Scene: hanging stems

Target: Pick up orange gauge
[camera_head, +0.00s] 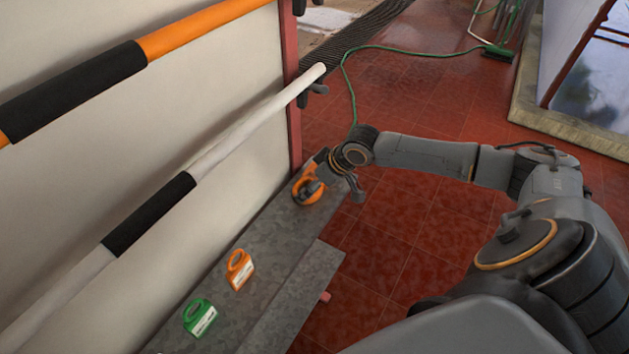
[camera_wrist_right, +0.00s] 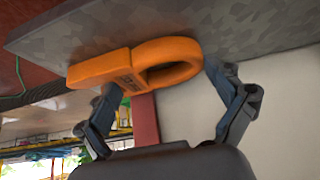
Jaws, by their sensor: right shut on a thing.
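One orange gauge (camera_head: 308,189) with a ring-shaped handle is at the far end of the grey bench. My right gripper (camera_head: 318,178) is at this gauge. In the right wrist view the orange gauge (camera_wrist_right: 105,68) lies between the fingers of my gripper (camera_wrist_right: 165,80), close against the grey surface. I cannot tell whether it is lifted off the bench. A second orange gauge (camera_head: 240,270) with a white label stands nearer on the bench, apart from the gripper. My left gripper is not in view.
A green gauge (camera_head: 199,318) stands near the front of the grey bench (camera_head: 262,222). White (camera_head: 240,130) and orange (camera_head: 200,24) poles with black sleeves run along the wall above. A green hose (camera_head: 350,90) lies on the red tiled floor.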

